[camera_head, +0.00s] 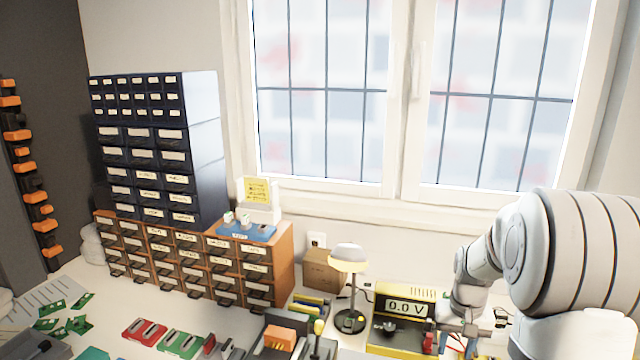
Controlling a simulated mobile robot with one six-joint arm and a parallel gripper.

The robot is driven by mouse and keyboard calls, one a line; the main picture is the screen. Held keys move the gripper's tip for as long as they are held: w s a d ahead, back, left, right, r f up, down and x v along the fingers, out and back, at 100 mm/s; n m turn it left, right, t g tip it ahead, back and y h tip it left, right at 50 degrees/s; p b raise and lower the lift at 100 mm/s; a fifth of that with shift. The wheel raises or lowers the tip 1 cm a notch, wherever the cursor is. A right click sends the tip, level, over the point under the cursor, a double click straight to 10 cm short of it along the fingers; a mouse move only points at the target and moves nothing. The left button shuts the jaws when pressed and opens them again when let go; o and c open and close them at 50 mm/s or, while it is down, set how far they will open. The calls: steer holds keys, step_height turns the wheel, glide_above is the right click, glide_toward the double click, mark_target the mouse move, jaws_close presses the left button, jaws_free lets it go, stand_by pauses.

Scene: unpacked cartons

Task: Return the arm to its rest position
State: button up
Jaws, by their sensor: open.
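My arm comes in from the right side of the head view and bends down toward the bench. A red part and some small items lie close around and below the jaws. The exact gap between the gripper and these items cannot be told.
A desk lamp (350,290) stands left of the meter. A small cardboard box (322,270) is behind it. Wooden drawers (190,262) and a dark drawer cabinet (150,150) stand at the left. Red and green trays (180,343) and green boards (75,324) lie in front. The window side is open above.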

steer(key=s+a+r+n+t, duration=0.1)
steer(key=s+a+r, duration=0.4)
steer(key=s+a, duration=0.2)
steer(key=s+a+r+n+t, duration=0.1)
steer(key=s+a+r, duration=0.4)
steer(key=s, duration=0.7)
steer(key=shift+a+n+t, duration=0.4)
steer(key=shift+a+n, duration=0.2)
steer(key=shift+a, duration=0.45)
steer(key=shift+c, duration=0.5)
